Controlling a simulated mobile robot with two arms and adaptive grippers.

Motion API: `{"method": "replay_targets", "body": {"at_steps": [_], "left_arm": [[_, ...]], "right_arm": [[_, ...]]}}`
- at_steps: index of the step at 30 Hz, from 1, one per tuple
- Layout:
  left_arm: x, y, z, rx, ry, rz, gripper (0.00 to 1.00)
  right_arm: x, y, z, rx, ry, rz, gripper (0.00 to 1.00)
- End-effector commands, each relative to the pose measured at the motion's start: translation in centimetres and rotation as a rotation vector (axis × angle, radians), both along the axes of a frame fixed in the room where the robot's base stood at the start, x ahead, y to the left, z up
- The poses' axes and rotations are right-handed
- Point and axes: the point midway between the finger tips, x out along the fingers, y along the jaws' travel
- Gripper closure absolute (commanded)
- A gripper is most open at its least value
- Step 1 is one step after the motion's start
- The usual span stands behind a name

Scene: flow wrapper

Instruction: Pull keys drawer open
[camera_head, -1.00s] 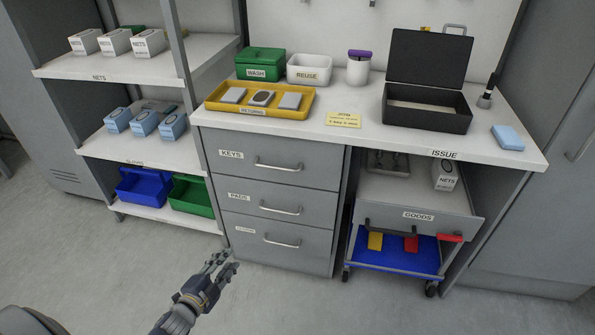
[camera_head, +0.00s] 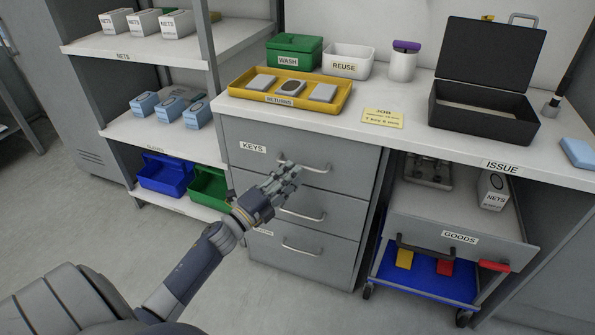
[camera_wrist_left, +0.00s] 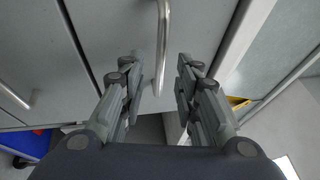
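The keys drawer (camera_head: 240,135) is the top grey drawer under the counter, labelled KEYS, and its front looks flush with the cabinet. Its metal bar handle (camera_head: 318,172) is partly behind my left gripper. My left gripper (camera_head: 290,174) is in front of the handle, fingers apart and holding nothing. In the left wrist view, the handle (camera_wrist_left: 164,35) runs down between the two open fingers (camera_wrist_left: 158,78). I cannot tell how deep it sits between them. My right gripper is not in view.
Two more drawers with handles (camera_head: 302,248) lie below. A yellow tray (camera_head: 240,92) sits on the counter above. The goods drawer (camera_head: 460,250) and cart are to the right. Shelves with blue (camera_head: 165,172) and green bins are to the left. Floor in front is open.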

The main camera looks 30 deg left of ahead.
Motion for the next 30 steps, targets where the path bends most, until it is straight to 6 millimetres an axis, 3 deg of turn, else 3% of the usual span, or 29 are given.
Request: {"method": "replay_targets", "body": {"at_steps": [6, 17, 18, 22, 30], "left_arm": [[2.5, -0.4, 0.4, 0.001, 0.0, 0.0, 0.7], [3.0, -0.5, 0.5, -0.001, 0.001, 0.0, 0.7], [3.0, -0.5, 0.5, -0.001, 0.001, 0.0, 0.72], [3.0, -0.5, 0.5, -0.001, 0.001, 0.0, 1.0], [3.0, -0.5, 0.5, -0.001, 0.001, 0.0, 1.0]], "right_arm": [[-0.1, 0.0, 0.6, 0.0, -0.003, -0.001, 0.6], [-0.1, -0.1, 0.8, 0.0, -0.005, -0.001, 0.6], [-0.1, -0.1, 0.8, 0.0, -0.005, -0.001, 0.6], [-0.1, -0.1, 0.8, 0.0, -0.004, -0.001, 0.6], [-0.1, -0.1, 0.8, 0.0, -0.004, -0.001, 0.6]]}}
